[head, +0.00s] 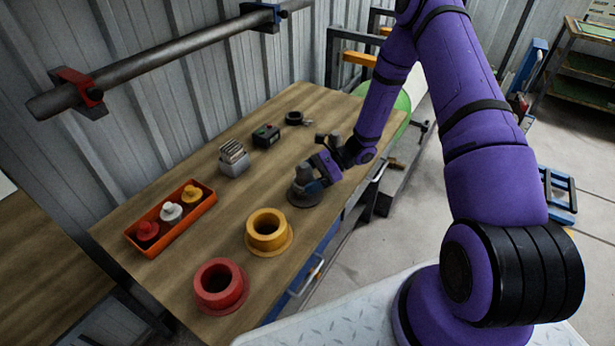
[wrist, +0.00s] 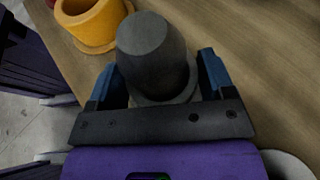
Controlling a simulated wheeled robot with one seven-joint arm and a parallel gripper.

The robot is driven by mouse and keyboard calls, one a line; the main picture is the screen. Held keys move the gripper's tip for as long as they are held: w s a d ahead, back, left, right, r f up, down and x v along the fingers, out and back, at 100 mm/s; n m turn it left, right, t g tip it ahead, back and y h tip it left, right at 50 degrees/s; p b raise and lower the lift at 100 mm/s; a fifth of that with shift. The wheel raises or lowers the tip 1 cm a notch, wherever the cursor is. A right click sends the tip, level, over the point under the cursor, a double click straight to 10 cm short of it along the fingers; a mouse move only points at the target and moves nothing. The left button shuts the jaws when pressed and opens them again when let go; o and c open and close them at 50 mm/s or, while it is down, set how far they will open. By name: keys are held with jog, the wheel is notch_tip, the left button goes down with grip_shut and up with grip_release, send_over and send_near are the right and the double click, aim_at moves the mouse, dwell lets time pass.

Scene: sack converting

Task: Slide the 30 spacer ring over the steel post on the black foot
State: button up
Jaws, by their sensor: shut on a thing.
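A dark grey post-like piece (head: 303,173) stands upright on a wide dark round foot (head: 303,197) at the table's right edge. My gripper (head: 313,184) is low beside it, with fingers on both sides. In the wrist view, the rounded grey piece (wrist: 152,45) rises between the blue fingertips of my gripper (wrist: 160,72). A paler grey band (wrist: 180,96) shows around its lower part, between the fingers. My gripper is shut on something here. I cannot tell whether that band is a separate spacer ring or part of the piece. No "30" marking is readable.
A yellow flanged sleeve (head: 269,230) and a red one (head: 221,285) stand nearer on the table. An orange tray (head: 176,234) holds small coloured knobs. A grey block holder (head: 234,166), a dark box (head: 266,136) and a black ring (head: 294,118) stand further back.

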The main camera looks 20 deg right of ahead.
jog(key=o, duration=1.2)
jog(key=shift+c, duration=0.2)
jog(key=shift+d, duration=0.15)
jog(key=v, duration=1)
jog(key=shift+d+r, duration=0.2)
jog(key=shift+d, duration=0.05)
jog(key=shift+r, duration=0.1)
